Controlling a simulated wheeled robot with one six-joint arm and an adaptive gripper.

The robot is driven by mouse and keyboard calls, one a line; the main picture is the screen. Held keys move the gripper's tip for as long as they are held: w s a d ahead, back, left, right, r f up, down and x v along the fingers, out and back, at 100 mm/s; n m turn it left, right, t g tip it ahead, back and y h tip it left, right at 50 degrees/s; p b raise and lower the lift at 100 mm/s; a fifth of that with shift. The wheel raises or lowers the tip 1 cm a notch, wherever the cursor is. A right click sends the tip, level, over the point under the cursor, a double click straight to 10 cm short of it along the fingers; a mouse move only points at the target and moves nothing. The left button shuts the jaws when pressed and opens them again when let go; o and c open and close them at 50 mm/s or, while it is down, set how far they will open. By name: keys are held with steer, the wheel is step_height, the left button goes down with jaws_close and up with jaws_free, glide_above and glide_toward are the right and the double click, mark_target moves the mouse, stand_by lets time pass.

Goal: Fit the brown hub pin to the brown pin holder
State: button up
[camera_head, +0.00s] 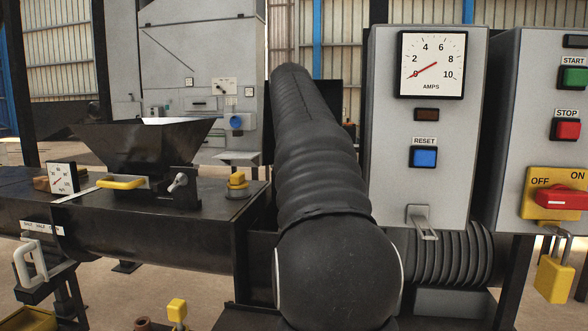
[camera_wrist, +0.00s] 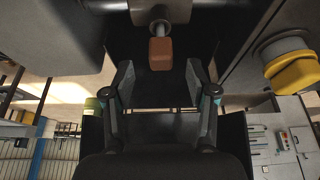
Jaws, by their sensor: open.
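In the wrist view, a brown block-shaped head (camera_wrist: 160,56), apparently the brown hub pin, sits on a short grey shaft below a grey block (camera_wrist: 174,10). My gripper (camera_wrist: 160,73) is open. Its two fingers are on either side of the lower part of the brown head, with visible gaps; whether they reach its depth I cannot tell. In the head view, a small brown round piece (camera_head: 142,323) at the bottom edge may be the brown pin holder, partly cut off. My gripper is hidden there behind my black arm.
A yellow-headed pin (camera_head: 177,309) stands beside the brown round piece. A black hopper (camera_head: 145,145) and yellow handle (camera_head: 121,183) are on the press at left. Control boxes (camera_head: 428,180) and a padlock (camera_head: 554,278) are at right. A yellow knob (camera_wrist: 294,76) is right of my fingers.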

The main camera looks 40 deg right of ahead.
steer(key=shift+b+x, duration=0.3)
steer(key=shift+x, duration=1.6)
jaws_close()
